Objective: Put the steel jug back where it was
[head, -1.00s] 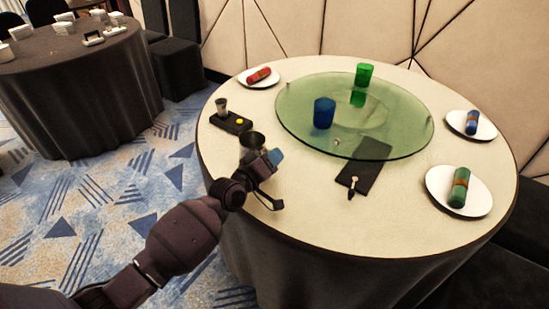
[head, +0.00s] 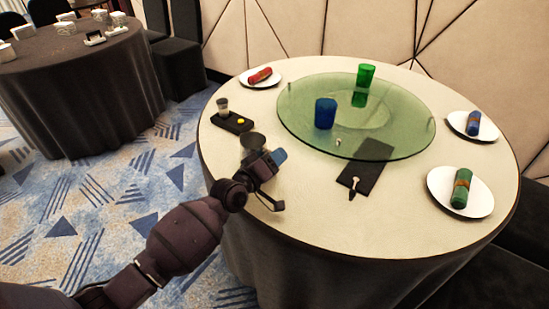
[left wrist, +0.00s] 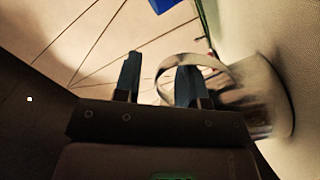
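The steel jug (head: 252,141) stands on the near left part of the round table, partly hidden behind my left gripper (head: 273,160). In the left wrist view the jug (left wrist: 262,98) appears tilted at the right, its curved handle (left wrist: 197,60) reaching toward my fingers. My left gripper (left wrist: 158,80) is open there, its two blue-tipped fingers well apart. The outer band of the handle passes between the fingers, and the right finger overlaps the handle's loop. I cannot tell whether either finger touches it. My right gripper is not in view.
A dark tray (head: 243,128) with a small cup lies behind the jug. A dark mat (head: 361,179) lies to the right. The glass turntable (head: 398,142) carries blue (head: 325,113) and green (head: 365,77) tumblers. Plates with rolled napkins stand around the rim. The table's front is clear.

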